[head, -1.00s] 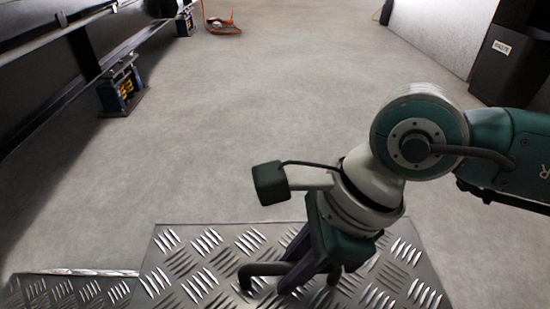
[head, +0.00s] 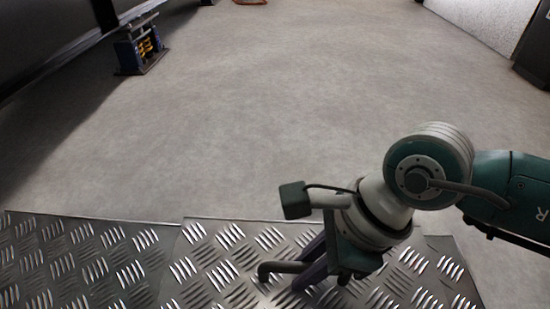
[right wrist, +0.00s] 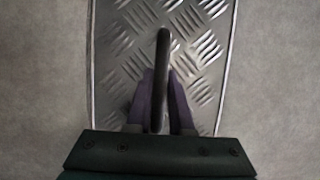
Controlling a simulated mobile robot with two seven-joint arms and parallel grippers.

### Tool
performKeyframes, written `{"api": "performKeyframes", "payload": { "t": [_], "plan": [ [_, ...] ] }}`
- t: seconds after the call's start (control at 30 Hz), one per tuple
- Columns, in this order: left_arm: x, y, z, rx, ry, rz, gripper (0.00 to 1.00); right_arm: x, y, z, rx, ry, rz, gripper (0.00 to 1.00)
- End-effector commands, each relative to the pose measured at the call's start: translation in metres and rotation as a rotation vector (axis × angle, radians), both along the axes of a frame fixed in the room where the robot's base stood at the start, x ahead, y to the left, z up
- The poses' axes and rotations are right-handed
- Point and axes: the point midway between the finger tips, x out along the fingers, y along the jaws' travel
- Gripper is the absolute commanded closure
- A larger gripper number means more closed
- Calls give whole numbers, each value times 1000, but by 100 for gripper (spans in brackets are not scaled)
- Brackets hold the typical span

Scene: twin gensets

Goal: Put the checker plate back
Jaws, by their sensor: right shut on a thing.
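The checker plate (head: 225,240) is a silver sheet with raised diamond-pattern ribs, at the bottom centre of the head view. A dark bar handle (head: 272,268) stands on it. My right gripper (head: 308,274) is shut on this handle, its purple fingers on either side of the bar. In the right wrist view the handle (right wrist: 162,60) runs between the fingers (right wrist: 160,85), above the ribbed plate (right wrist: 200,45). The plate's near edge is cut off in the head view. My left gripper is not in view.
Another ribbed plate (head: 80,262) lies left of the held one; their edges look close, and I cannot tell if they touch. Open grey floor (head: 270,120) lies beyond. A dark box (head: 535,60) stands at right.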

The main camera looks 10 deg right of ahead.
Motion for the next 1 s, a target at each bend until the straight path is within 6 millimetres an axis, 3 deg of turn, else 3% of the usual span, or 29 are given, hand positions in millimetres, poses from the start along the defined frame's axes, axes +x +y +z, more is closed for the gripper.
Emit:
{"api": "performKeyframes", "payload": {
  "t": [0.03,0.13,0.57,0.6,0.87,1.0],
  "plan": [
    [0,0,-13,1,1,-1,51,1,2,-13,5,-3,-2,100],
    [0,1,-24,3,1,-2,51,1,2,-26,6,-2,-1,100],
    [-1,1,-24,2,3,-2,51,1,1,-28,4,-4,0,100],
    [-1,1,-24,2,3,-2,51,0,0,-30,0,1,0,79],
    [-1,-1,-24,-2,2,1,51,0,0,-30,1,2,1,50],
    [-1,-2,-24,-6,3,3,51,0,0,-30,1,2,1,50]
  ]
}}
